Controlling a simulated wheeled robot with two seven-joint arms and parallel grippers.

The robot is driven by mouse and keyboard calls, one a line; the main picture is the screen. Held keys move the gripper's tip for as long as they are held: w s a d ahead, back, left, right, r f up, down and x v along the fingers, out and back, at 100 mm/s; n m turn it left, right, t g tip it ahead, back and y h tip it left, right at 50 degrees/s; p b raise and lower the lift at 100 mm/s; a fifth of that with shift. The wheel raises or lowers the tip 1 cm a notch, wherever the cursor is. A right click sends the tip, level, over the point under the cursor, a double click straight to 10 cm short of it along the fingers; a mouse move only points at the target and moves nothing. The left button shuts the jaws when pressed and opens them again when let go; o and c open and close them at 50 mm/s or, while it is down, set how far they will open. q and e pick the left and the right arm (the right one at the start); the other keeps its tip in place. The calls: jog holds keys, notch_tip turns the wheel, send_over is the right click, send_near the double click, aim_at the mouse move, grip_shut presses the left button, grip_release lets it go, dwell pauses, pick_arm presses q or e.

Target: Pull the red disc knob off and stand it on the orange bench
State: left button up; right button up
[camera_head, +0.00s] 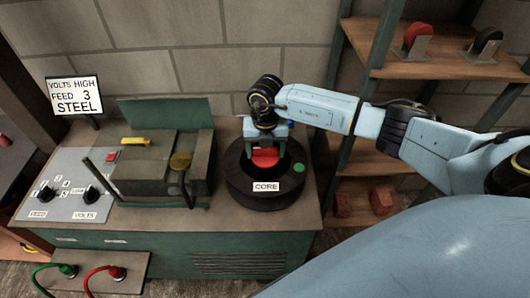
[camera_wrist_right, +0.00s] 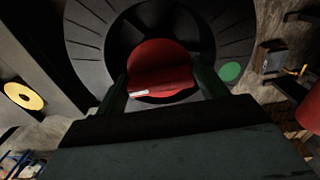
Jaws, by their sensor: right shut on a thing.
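The red disc knob (camera_head: 265,158) sits in the middle of the black ring marked CORE (camera_head: 263,199) on the machine's top. In the right wrist view the red disc (camera_wrist_right: 158,58) has a raised bar across it, with the dark ring around it. My right gripper (camera_head: 265,150) reaches down from above, its two green fingers on either side of the disc's bar. It is shut on the red disc knob. I cannot tell whether the disc touches the ring. My left gripper is not in view. I cannot make out the orange bench with certainty.
A green dot (camera_head: 299,168) marks the ring's right side. Left of the ring stand a dark box (camera_head: 165,160) with levers and a dial panel (camera_head: 68,190). At right, a shelf (camera_head: 440,60) holds a red disc (camera_head: 418,36) and a black disc (camera_head: 488,40) on stands.

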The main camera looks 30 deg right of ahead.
jog(key=shift+r+p, duration=2.45)
jog(key=shift+r, duration=0.6)
jog(key=shift+f, duration=0.1)
